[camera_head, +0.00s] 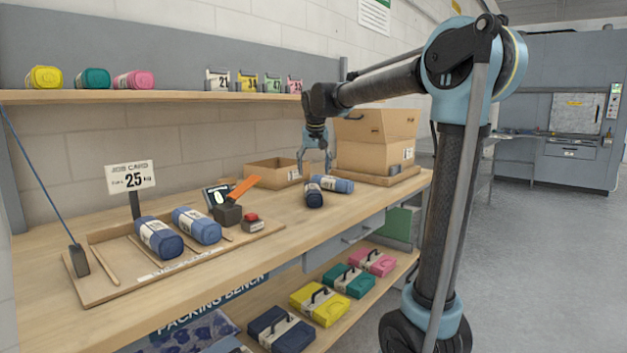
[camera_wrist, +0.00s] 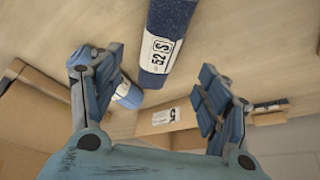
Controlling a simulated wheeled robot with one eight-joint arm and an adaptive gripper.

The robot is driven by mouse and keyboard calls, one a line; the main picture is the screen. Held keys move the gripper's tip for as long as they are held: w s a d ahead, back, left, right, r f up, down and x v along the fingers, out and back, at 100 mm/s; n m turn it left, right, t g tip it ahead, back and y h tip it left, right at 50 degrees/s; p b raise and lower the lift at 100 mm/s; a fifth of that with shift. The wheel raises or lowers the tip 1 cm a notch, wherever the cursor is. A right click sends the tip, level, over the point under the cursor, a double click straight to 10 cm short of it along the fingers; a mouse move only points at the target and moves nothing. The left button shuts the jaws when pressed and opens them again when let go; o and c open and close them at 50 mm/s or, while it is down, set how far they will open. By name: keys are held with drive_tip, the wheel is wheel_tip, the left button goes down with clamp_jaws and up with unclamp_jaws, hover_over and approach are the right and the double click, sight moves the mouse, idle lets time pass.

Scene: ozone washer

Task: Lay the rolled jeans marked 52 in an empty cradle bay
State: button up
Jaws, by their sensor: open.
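The rolled jeans marked 52 (camera_wrist: 166,38) are a dark blue roll with a white label reading "52 S" in the wrist view. They appear to be the darker roll (camera_head: 314,195) on the bench in the head view. A lighter blue roll (camera_head: 334,184) lies beside them; it also shows in the wrist view (camera_wrist: 128,94). My gripper (camera_head: 314,160) is open and empty above and behind the rolls; its spread fingers show in the wrist view (camera_wrist: 155,92). The wooden cradle (camera_head: 97,293) holds two blue rolls (camera_head: 158,237) (camera_head: 197,226). Its left bay (camera_head: 119,257) looks empty.
A scanner with an orange handle (camera_head: 241,189) and a red button (camera_head: 251,219) stand at the cradle's right. A job card (camera_head: 131,178) reads 25 kg. An open carton (camera_head: 268,174) and a larger carton (camera_head: 371,150) stand behind the loose rolls.

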drive_tip(key=shift+s+r, duration=0.2)
drive_tip(key=shift+r, duration=0.25)
drive_tip(key=shift+s+d+f, duration=0.1)
drive_tip(key=shift+s+d, duration=0.1)
drive_tip(key=shift+d, duration=0.1)
drive_tip(key=s+d+f+g, duration=0.1)
drive_tip(key=s+d+f, duration=0.4)
drive_tip(key=s+d, duration=0.3)
drive_tip(key=s+d+f, duration=0.4)
drive_tip(key=s+d, duration=0.3)
drive_tip(key=s, duration=0.1)
drive_tip(key=s+d+f, duration=0.4)
drive_tip(key=s+f, duration=0.5)
drive_tip(key=s, duration=0.1)
drive_tip(key=s+d+f+m+g, duration=0.1)
drive_tip(key=s+d+f, duration=0.3)
drive_tip(key=s+f, duration=0.6)
drive_tip(key=shift+h, duration=0.3)
drive_tip(key=shift+o, duration=0.5)
drive_tip(key=shift+s+d+f, duration=0.15)
drive_tip(key=shift+s+f, duration=0.05)
drive_tip(key=shift+s, duration=0.05)
wheel_tip(320, 180, up, 34)
drive_tip(key=n+t, duration=0.1)
drive_tip(key=t, duration=0.1)
hover_over(313, 187)
drive_tip(key=s, duration=0.5)
drive_tip(key=x, duration=1.7)
drive_tip(key=shift+s, duration=0.2)
drive_tip(key=c, duration=1.5)
